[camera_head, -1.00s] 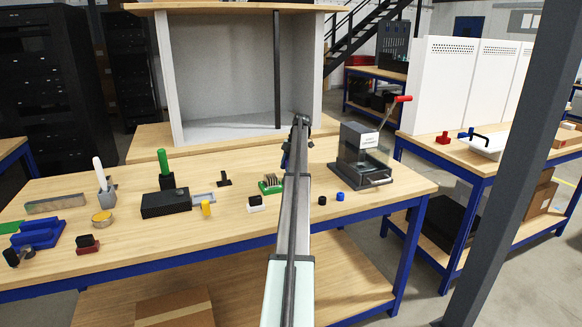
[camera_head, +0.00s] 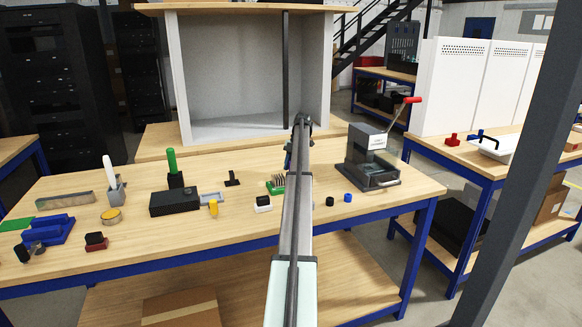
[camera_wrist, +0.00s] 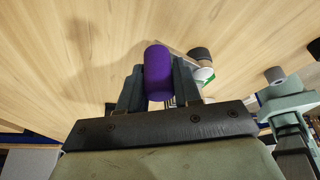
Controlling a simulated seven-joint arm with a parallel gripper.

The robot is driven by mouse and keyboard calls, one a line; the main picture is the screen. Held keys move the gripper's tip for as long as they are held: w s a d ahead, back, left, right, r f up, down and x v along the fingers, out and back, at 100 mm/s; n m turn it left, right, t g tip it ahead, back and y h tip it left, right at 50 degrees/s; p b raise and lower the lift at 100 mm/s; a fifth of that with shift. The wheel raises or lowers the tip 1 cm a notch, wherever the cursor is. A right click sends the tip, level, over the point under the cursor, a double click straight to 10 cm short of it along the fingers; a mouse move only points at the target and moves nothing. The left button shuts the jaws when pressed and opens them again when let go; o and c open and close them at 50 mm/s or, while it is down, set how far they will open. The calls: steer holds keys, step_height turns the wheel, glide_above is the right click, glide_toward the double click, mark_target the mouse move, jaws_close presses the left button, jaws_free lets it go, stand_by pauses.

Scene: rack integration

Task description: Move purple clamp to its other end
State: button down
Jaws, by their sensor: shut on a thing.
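The purple clamp (camera_wrist: 158,72) shows in the wrist view as a smooth purple cylinder. It sits between the two fingers of my gripper (camera_wrist: 160,84), which is shut on it. The light wooden table top lies beyond the clamp in that view. I cannot tell how high the clamp is above the wood. In the head view my own arm reaches over the workbench (camera_head: 130,253) and hides the clamp and the fingertips. The clamp's other end position cannot be made out.
A dark machine with a red lever (camera_head: 371,160) stands right of my arm. Small black (camera_head: 330,201) and blue (camera_head: 348,198) cylinders lie near it. A green board (camera_head: 275,186) and a black box (camera_head: 174,204) are to the left. A grey cabinet (camera_head: 228,75) stands behind.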

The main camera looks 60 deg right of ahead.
steer(key=c, duration=0.9)
jaws_free()
steer(key=shift+o, duration=0.2)
steer(key=shift+s, duration=0.1)
